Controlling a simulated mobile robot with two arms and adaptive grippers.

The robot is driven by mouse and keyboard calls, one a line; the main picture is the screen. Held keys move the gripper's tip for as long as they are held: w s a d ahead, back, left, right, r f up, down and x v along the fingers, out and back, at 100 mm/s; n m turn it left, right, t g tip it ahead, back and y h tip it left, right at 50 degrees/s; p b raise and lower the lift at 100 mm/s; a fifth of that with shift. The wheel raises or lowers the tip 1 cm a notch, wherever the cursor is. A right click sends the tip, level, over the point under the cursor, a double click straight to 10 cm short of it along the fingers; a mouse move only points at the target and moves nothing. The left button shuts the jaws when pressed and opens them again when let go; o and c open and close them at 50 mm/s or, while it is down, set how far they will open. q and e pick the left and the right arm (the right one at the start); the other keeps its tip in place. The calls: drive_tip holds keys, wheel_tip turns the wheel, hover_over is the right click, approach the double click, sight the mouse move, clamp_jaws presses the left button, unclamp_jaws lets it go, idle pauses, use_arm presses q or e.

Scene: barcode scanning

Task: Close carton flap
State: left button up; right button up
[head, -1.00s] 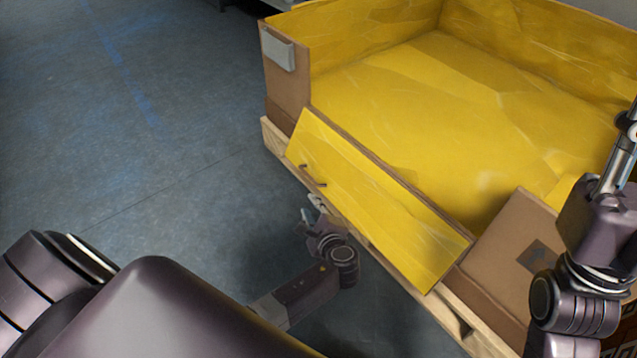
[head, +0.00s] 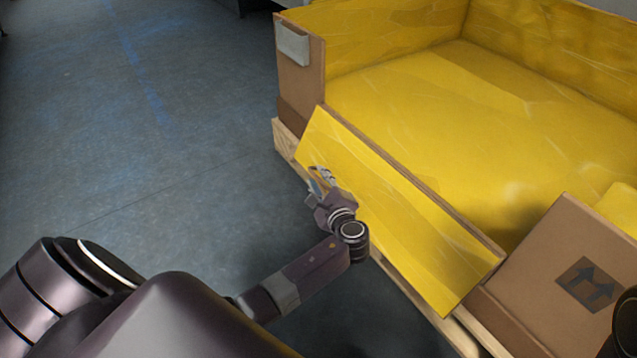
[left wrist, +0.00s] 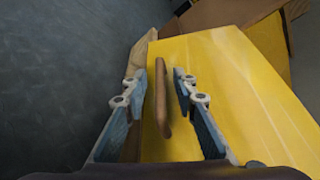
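The carton flap (head: 410,215) is a yellow-faced panel folded down and outward at the near side of the large carton (head: 301,80). In the left wrist view the yellow flap (left wrist: 225,85) fills the middle and carries a brown bar handle (left wrist: 161,100). My left gripper (head: 321,179) is at the flap's left part. In the left wrist view its fingers (left wrist: 161,82) are open, one on each side of the handle, with gaps visible. In the head view the gripper hides the handle. My right gripper is out of view.
The carton has a yellow interior and stands on a wooden pallet (head: 286,150). A brown cardboard panel with arrow marks (head: 550,270) stands right of the flap. The grey floor (head: 130,150) to the left is clear.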

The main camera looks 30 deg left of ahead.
use_arm(q)
drive_tip(key=shift+w+a, duration=0.1)
drive_tip(key=shift+a, duration=0.05)
drive_tip(key=shift+c, duration=0.4)
clamp_jaws()
